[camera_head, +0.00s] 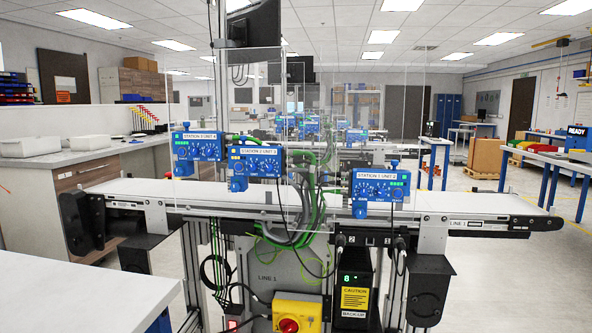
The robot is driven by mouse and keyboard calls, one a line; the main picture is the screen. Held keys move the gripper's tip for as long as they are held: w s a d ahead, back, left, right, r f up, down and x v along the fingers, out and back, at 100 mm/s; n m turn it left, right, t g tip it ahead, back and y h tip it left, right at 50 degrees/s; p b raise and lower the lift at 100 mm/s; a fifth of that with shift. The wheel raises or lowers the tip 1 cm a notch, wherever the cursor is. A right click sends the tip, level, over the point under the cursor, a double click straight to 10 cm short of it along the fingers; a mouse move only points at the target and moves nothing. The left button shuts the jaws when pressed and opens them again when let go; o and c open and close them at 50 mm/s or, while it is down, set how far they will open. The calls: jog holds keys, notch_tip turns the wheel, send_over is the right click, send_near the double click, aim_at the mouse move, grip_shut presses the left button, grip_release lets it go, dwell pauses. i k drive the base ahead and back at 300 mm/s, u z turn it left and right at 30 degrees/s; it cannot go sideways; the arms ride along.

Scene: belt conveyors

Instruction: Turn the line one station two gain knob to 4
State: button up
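The line one conveyor (470,205) crosses the view, with a LINE 1 label near its right end. Several blue control units are mounted along it. The unit whose label seems to read STATION 2 (255,162) is left of centre, with small knobs on its face. To its left is a unit that seems to read STATION 3 (197,146). To the right is a unit that seems to read STATION 1 (380,190). The knob markings and pointer positions are too small to read. My gripper is not in view.
Clear panels (230,100) stand behind and around the units. Green and grey cables (308,210) hang at the middle. A yellow box with a red button (297,313) sits low in front. A white tabletop (70,295) fills the lower left. Open floor shows at right.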

aim_at(269, 168)
jog(key=z, duration=0.05)
jog(key=i, duration=0.95)
jog(key=u, duration=0.05)
